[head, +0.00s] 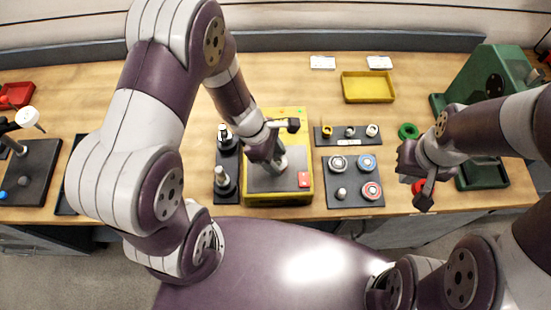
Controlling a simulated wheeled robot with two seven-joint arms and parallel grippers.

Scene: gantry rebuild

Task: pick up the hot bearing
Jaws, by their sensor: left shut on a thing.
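My left gripper (277,148) is over the yellow heater box (277,199) near the middle of the bench. It is shut on a grey round part, the hot bearing (281,163), which shows only partly below the jaws. The arm and gripper hide much of it, and I cannot tell whether it still touches the heater's grey plate. A small red patch (304,179) is on the plate's right side.
A dark tray (355,195) with several round parts lies right of the heater, with a smaller rack (341,142) behind it. A dark stand with posts (226,172) is close on the heater's left. A yellow tray (367,87) and green machine (492,75) stand further back.

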